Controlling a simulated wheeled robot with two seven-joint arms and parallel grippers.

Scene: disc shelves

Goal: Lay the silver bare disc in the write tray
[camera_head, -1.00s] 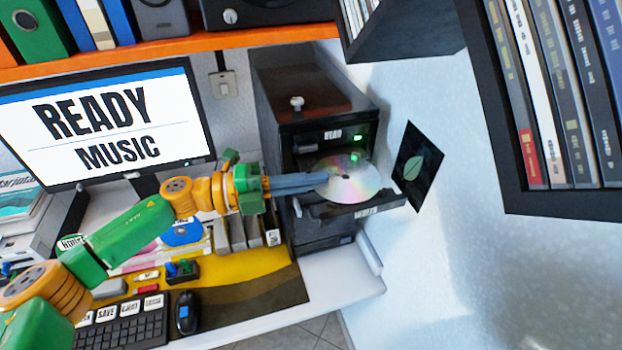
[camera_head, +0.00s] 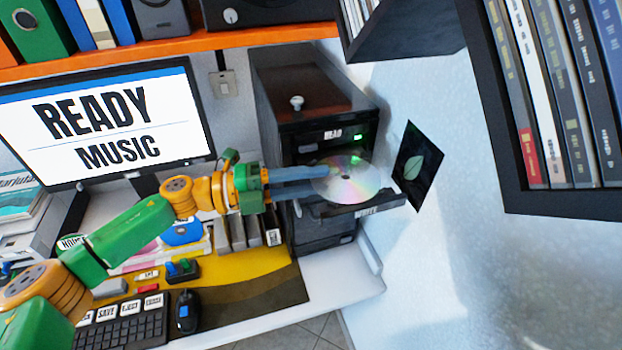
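The silver bare disc (camera_head: 350,184) lies flat at the extended write tray (camera_head: 372,208) of the black tower (camera_head: 322,100). It covers most of the tray, whose labelled front edge shows below it. Whether the disc is fully seated cannot be told. My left gripper (camera_head: 314,181) comes in from the left. Its two grey fingers are apart, with a gap between them, and their tips are at the disc's left edge. My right gripper is not in view.
The monitor (camera_head: 100,122) reads "READY MUSIC". A keyboard (camera_head: 122,322) and mouse (camera_head: 187,311) are on the desk. A dark card with a leaf (camera_head: 416,166) is on the wall right of the tray. A dark shelf of cases (camera_head: 560,202) hangs at the upper right.

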